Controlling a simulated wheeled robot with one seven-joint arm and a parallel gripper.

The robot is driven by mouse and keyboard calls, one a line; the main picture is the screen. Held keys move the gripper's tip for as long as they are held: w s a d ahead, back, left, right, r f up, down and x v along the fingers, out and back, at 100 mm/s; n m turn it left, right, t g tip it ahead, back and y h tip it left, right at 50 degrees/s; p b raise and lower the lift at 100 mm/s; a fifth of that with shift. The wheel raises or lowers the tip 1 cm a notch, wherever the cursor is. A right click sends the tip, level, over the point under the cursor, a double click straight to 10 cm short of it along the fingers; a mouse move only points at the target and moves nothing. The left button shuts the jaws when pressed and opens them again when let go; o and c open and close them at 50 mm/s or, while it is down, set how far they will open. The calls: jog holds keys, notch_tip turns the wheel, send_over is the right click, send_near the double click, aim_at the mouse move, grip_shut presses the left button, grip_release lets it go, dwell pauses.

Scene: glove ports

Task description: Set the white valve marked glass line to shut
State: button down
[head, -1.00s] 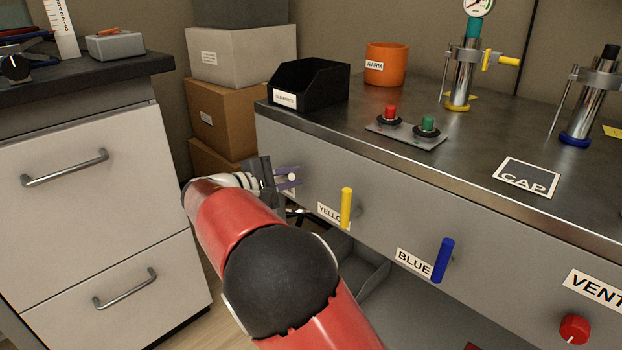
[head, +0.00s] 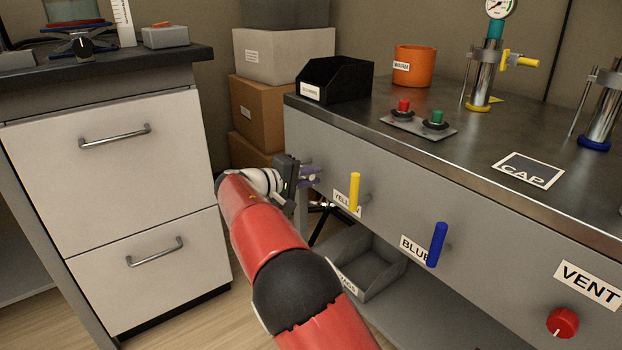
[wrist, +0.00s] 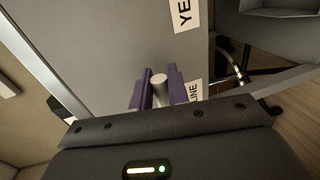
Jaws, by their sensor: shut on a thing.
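The white valve's handle (wrist: 160,92) shows in the wrist view as a pale round-ended bar between my two purple fingers. My gripper (wrist: 157,90) is shut on it, with one finger on each side. A white label ending in "LINE" (wrist: 194,93) is beside the right finger, partly covered. In the head view my gripper (head: 310,175) is at the left end of the bench's grey front panel. There the valve is mostly hidden by the fingers, and I cannot tell its setting.
A yellow handle (head: 355,192) and a blue handle (head: 438,244) stand upright on the same panel to the right, the yellow one close by. A red vent knob (head: 562,322) is farther right. A grey open bin (head: 368,275) lies below. A white drawer cabinet (head: 110,170) stands left.

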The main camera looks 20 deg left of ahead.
jog(key=shift+f, duration=0.1)
jog(key=c, duration=1.4)
grip_release()
jog(key=v, duration=0.7)
jog(key=shift+s+a+p, duration=0.25)
jog(key=shift+s+p, duration=0.05)
jog(key=shift+p, duration=0.15)
